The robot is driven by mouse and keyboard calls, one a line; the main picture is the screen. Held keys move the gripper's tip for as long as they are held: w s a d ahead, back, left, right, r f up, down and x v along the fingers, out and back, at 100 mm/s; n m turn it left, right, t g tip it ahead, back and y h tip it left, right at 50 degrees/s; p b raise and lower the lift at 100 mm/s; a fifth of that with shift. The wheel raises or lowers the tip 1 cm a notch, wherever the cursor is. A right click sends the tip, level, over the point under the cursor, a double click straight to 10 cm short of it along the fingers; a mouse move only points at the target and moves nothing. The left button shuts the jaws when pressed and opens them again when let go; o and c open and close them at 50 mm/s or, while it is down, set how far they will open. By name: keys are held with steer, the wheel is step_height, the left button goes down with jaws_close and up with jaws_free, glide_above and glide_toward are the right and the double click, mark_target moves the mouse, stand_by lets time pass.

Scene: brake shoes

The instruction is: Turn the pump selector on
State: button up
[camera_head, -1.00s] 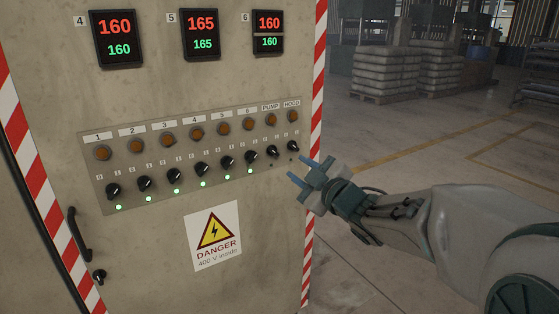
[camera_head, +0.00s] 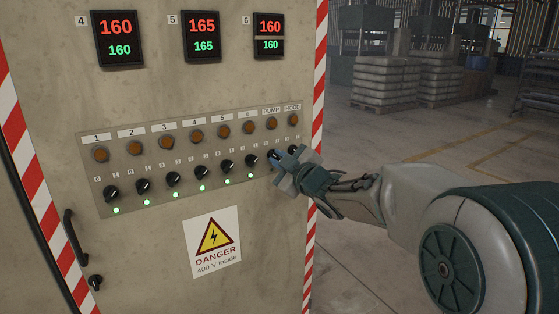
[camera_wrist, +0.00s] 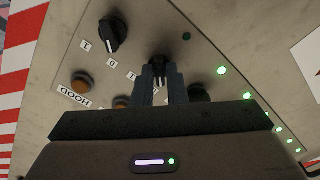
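The pump selector (camera_wrist: 158,64) is a small black knob on the panel, second from the right in the row in the head view. The head view shows it mostly covered by my gripper (camera_head: 274,159). In the wrist view my gripper (camera_wrist: 160,78) has its two fingers close together, one on each side of the knob, and appears shut on it. The small lamp (camera_wrist: 186,36) by this knob is dark.
The hood selector (camera_wrist: 113,33) is close beside my fingers. Selector 6 (camera_head: 251,160) is on the other side, with a lit green lamp (camera_wrist: 222,70). A danger sign (camera_head: 213,242) is below. Free floor lies right of the cabinet's striped edge (camera_head: 318,80).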

jaws_close()
steer(key=shift+m+p, duration=0.4)
steer(key=shift+p, duration=0.05)
steer(key=m+p, duration=0.3)
steer(key=shift+r+m, duration=0.15)
steer(key=shift+m, duration=0.15)
steer(key=m+p, duration=0.5)
steer(key=m, duration=0.1)
steer(key=m+p, duration=0.2)
steer(key=m, duration=0.2)
steer(key=shift+p, duration=0.4)
steer(key=shift+f+m+p, duration=0.2)
steer(key=shift+m+p, duration=0.9)
steer(key=shift+m, duration=0.7)
